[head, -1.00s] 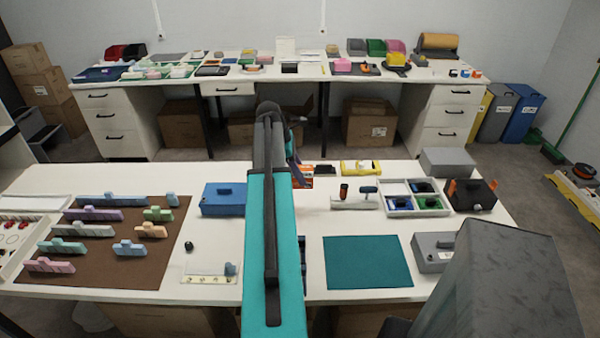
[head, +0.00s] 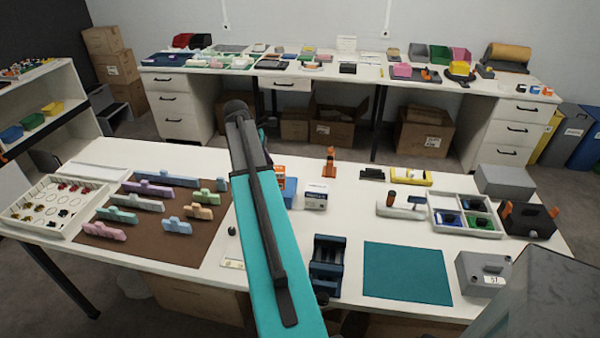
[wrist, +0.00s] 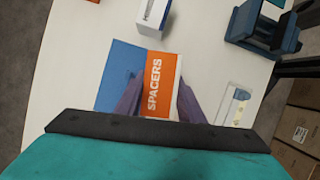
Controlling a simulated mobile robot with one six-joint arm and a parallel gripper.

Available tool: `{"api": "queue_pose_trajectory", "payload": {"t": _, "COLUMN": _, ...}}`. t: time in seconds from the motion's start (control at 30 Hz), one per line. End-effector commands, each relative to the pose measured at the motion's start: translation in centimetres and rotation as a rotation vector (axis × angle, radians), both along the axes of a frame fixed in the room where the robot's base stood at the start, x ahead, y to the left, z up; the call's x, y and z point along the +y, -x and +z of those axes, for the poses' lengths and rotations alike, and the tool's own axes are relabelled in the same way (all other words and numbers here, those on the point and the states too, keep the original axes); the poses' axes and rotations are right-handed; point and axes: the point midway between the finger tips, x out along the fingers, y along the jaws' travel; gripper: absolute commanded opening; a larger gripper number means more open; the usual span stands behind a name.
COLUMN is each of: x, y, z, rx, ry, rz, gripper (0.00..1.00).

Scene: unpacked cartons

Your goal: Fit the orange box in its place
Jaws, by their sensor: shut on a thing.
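The orange box (wrist: 160,84), lettered SPACERS, sits between the purple fingers of my gripper (wrist: 155,100) in the wrist view. My gripper is shut on it. A blue box (wrist: 118,66) lies beside and partly behind the orange box in that view; I cannot tell whether they touch. In the head view, a small part of the orange box (head: 280,174) shows just right of my arm, above the visible edge of the blue box (head: 291,192). My arm hides the gripper and most of the blue box there.
A white-and-blue carton (head: 316,196) stands close to the right. An orange upright piece (head: 329,162) stands behind it, and a dark blue fixture (head: 327,262) stands in front. A brown mat (head: 150,250) with pastel pieces lies left. The teal mat (head: 405,272) is bare.

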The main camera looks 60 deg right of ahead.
Motion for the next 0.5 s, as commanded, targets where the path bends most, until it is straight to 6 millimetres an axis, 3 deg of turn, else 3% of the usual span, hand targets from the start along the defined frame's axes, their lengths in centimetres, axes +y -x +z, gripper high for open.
{"api": "queue_pose_trajectory", "payload": {"t": 0.2, "x": 5.6, "y": -5.1, "z": 0.3, "rx": -0.001, "ry": -0.001, "rz": 0.056, "gripper": 0.10}}
{"api": "queue_pose_trajectory", "payload": {"t": 0.5, "x": 13.7, "y": -10.7, "z": 0.8, "rx": -0.002, "ry": -0.003, "rz": 0.123, "gripper": 0.10}}
